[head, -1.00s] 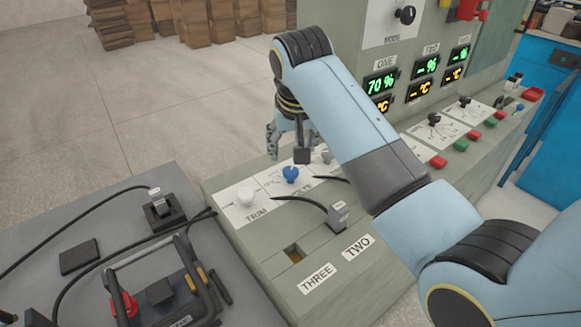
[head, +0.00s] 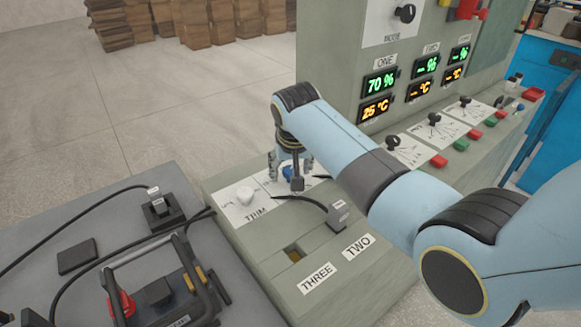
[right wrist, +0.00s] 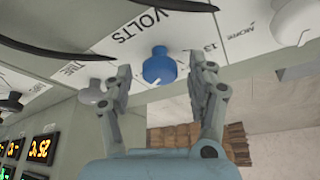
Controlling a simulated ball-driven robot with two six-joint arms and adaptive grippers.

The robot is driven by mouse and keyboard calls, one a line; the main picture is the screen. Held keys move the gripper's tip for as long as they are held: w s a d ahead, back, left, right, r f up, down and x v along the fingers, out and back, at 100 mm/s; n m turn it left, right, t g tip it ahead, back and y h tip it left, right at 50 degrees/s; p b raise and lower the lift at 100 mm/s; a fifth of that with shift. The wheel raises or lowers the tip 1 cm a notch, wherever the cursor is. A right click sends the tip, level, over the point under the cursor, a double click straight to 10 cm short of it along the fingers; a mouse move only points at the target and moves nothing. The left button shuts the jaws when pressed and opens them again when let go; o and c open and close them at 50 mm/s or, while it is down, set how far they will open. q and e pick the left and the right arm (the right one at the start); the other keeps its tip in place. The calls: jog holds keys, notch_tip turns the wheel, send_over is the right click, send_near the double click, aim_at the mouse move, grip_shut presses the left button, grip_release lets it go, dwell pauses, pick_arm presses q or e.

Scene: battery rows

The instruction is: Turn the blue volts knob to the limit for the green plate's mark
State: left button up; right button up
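The blue volts knob (head: 290,172) stands on a white label plate on the grey console, partly hidden behind my right gripper in the head view. The right wrist view shows the knob (right wrist: 159,66) beside the word VOLTS, between the two open fingers of my right gripper (right wrist: 160,80). The fingers stand on either side of it with gaps and do not visibly touch it. The gripper also shows in the head view (head: 291,170), pointing down over the knob. My left gripper is not in view. I see no green plate that I can make out.
A white trim knob (head: 244,195) is left of the blue knob. A plug with a black cable (head: 337,214) stands near slots labelled TWO and THREE. Displays (head: 379,84) read 70 % and 25 °C. A battery case (head: 165,290) lies on the grey table at left.

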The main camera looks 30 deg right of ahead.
jog(key=c, duration=1)
jog(key=shift+r+n+y+p, duration=0.15)
jog(key=shift+n+y+p, duration=0.25)
jog(key=shift+n+p, duration=0.6)
jog(key=shift+c, duration=0.2)
jog(key=shift+d+n+y+p, duration=0.1)
jog(key=shift+n+y+p, duration=0.2)
jog(key=shift+n+p, duration=0.4)
jog(key=shift+n+y+p, duration=0.4)
jog(key=shift+n+p, duration=0.1)
jog(key=shift+n, duration=0.5)
jog(key=shift+n+y, duration=0.3)
jog(key=shift+n, duration=0.5)
jog(key=shift+w+d+n+y, duration=0.1)
jog(key=shift+n+y, duration=0.3)
jog(key=shift+n, duration=0.6)
jog(key=shift+f+n+y, duration=0.2)
jog(key=shift+n+y, duration=0.1)
jog(key=shift+n, duration=0.6)
jog(key=n+b, duration=0.1)
jog(key=n, duration=0.1)
jog(key=n+g+y+b, duration=0.1)
jog(key=n, duration=0.1)
jog(key=shift+n+g+b, duration=0.3)
jog(key=shift+n+b, duration=0.05)
jog(key=shift+n, duration=0.05)
jog(key=shift+y, duration=0.3)
